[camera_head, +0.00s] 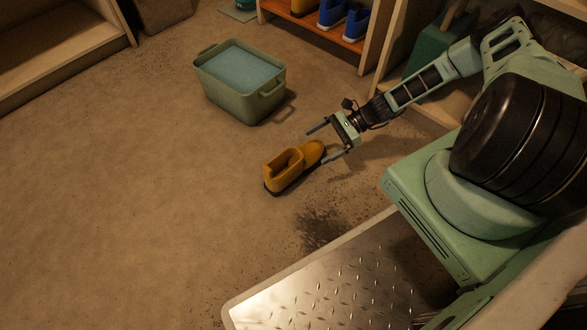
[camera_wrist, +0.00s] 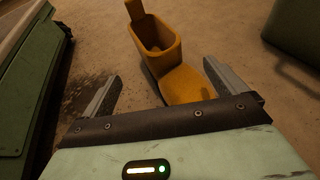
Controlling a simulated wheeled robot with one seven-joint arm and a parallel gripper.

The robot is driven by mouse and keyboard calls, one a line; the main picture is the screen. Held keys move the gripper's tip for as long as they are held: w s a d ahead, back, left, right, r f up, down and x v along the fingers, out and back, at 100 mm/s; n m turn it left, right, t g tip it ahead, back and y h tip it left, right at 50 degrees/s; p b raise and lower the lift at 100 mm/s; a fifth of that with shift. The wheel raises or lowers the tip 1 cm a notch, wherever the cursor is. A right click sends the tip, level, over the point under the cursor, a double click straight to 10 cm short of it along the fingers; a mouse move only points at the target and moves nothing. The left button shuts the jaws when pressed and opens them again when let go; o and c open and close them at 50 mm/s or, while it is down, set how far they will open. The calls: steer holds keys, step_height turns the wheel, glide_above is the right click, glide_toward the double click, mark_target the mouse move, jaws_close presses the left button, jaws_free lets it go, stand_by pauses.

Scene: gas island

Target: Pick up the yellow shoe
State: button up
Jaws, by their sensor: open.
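A yellow ankle-high shoe (camera_head: 288,170) stands upright on the floor in the head view. Its open top is at the left and its toe points right, towards my gripper (camera_head: 330,141). In the wrist view the shoe (camera_wrist: 160,50) is ahead of my gripper (camera_wrist: 165,82). The toe shows between the two fingers and its near end is hidden by the gripper's dark front edge. I cannot tell whether a finger touches the shoe.
A green bin (camera_head: 243,105) with a light blue filling stands on the floor behind the shoe. A shelf (camera_head: 335,38) at the back holds blue shoes. An empty wooden shelf (camera_head: 60,52) is at the upper left. The floor (camera_head: 120,190) left of the shoe is clear.

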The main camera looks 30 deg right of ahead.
mark_target(302, 153)
steer(key=shift+b+x, duration=0.4)
steer(key=shift+x, duration=0.8)
steer(key=b+x, duration=0.2)
steer(key=x, duration=0.1)
steer(key=b+x, duration=0.1)
steer(key=b, duration=0.1)
steer(key=shift+w+a+f, duration=0.1)
steer(key=shift+w+f, duration=0.15)
steer(key=shift+w, duration=0.05)
steer(key=shift+a, duration=0.3)
steer(key=shift+r, duration=0.1)
steer(key=c, duration=1.2)
steer(key=shift+c, duration=0.2)
